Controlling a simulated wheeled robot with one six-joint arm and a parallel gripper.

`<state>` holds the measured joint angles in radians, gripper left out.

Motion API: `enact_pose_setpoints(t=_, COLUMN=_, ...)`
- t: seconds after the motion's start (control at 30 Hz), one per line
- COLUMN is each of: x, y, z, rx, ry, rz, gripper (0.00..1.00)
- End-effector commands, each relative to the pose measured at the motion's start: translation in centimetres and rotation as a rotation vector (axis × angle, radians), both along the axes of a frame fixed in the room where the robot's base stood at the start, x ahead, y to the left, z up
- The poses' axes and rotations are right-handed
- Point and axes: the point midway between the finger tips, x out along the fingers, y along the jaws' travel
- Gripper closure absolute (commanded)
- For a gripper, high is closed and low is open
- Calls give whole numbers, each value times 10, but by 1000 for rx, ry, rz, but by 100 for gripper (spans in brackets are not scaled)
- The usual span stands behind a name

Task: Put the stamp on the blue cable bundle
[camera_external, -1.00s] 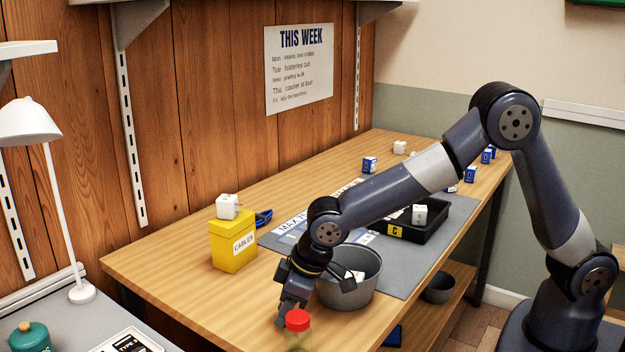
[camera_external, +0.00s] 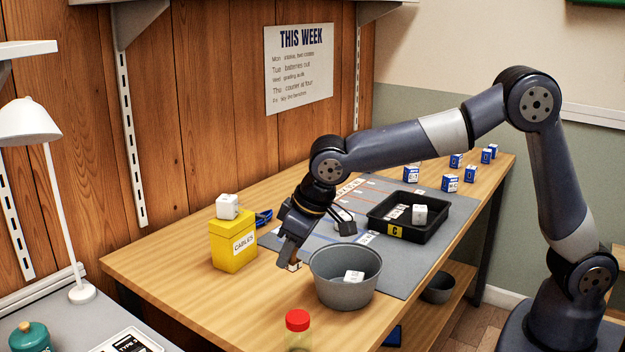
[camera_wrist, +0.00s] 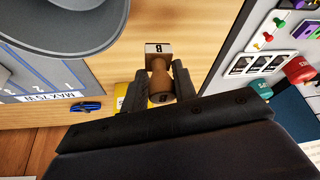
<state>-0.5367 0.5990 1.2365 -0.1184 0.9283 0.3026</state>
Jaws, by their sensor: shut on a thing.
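My gripper (camera_external: 288,257) is shut on a wooden-handled stamp (camera_wrist: 159,75). It holds the stamp above the table, left of the grey bowl and right of the yellow box. The stamp's pale block, marked B, shows in the wrist view; in the external view only a small part of it shows below the fingers. The blue cable bundle (camera_external: 263,218) lies on the wooden table just behind the yellow box. It also shows in the wrist view (camera_wrist: 86,106), left of the stamp and apart from it.
The yellow CABLES box (camera_external: 233,248) carries a white cube (camera_external: 228,206). The grey bowl (camera_external: 345,292) holds a white item. A red-capped jar (camera_external: 297,328) stands at the near edge. A black tray (camera_external: 375,224) sits on the grey mat. Several blue-and-white boxes stand at the far right.

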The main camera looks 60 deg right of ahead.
Motion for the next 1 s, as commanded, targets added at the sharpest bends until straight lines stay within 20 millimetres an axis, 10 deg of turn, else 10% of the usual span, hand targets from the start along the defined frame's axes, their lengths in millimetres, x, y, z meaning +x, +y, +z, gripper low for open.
enact_pose_setpoints(t=0.4, x=34, y=-140, z=-5, rx=-2, ry=1, rz=-564, gripper=95)
enact_pose_setpoints(t=1.0, x=-34, y=-268, z=-53, rx=0, ry=2, rz=-324, gripper=95)
